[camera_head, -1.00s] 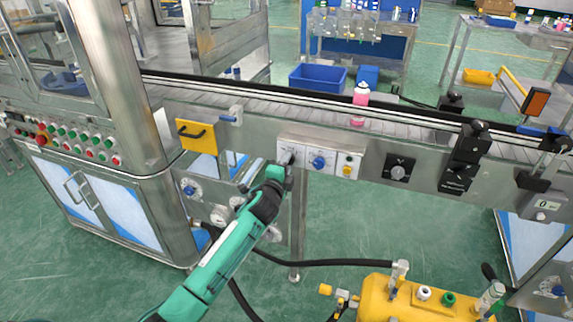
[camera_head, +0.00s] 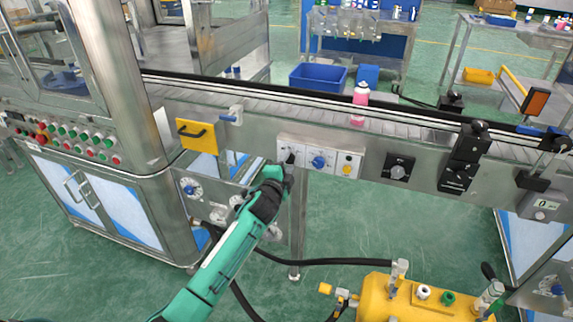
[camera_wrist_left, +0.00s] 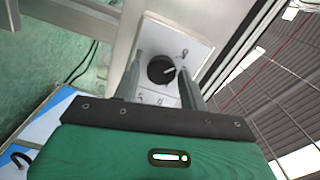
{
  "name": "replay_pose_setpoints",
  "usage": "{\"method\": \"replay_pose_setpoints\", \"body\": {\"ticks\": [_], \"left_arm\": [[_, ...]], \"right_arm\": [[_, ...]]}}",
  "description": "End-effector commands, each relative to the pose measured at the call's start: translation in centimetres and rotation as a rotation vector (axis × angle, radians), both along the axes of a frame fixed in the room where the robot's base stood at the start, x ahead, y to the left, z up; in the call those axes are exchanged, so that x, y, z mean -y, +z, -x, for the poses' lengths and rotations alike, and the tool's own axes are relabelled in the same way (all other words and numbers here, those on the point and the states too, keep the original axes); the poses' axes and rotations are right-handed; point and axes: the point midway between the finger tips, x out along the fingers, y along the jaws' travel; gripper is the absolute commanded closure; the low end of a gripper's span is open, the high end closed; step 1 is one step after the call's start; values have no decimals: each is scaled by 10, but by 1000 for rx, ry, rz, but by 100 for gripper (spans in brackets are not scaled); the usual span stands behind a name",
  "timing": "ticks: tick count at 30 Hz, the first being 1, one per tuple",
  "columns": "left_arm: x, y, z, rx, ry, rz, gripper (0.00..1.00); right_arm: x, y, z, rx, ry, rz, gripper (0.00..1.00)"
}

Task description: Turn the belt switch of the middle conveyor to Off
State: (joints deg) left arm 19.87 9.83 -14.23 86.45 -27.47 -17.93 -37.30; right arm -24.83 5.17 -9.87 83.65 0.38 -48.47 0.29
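The belt switch is a black round knob (camera_wrist_left: 160,69) with a white pointer mark, on a pale plate (camera_wrist_left: 190,45) in the left wrist view. In the head view the switch (camera_head: 290,157) is at the left end of the light control panel (camera_head: 304,148) on the conveyor's front. My left gripper (camera_head: 284,172) is just in front of and below it. In the left wrist view its two fingers (camera_wrist_left: 160,64) are apart, one on each side of the knob, with small gaps showing. Contact with the knob is not visible. My right gripper is out of view.
A blue knob (camera_head: 318,162) and a yellow button (camera_head: 347,170) sit right of the switch. A yellow handled plate (camera_head: 196,136) is to the left. A pink bottle (camera_head: 360,104) stands on the conveyor belt (camera_head: 270,103). A yellow tank (camera_head: 420,300) and black hoses lie below.

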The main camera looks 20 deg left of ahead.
Motion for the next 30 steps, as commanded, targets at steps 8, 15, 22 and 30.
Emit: {"method": "replay_pose_setpoints", "body": {"ticks": [8,15,22,30], "left_arm": [[0,1,0,2,-1,-2,46],[-1,0,13,2,-1,-3,46],[-2,0,55,1,-2,-2,46],[-4,-1,106,0,-1,-2,46]], "right_arm": [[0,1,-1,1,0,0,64],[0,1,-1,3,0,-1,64],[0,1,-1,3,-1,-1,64],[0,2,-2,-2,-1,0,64]]}}
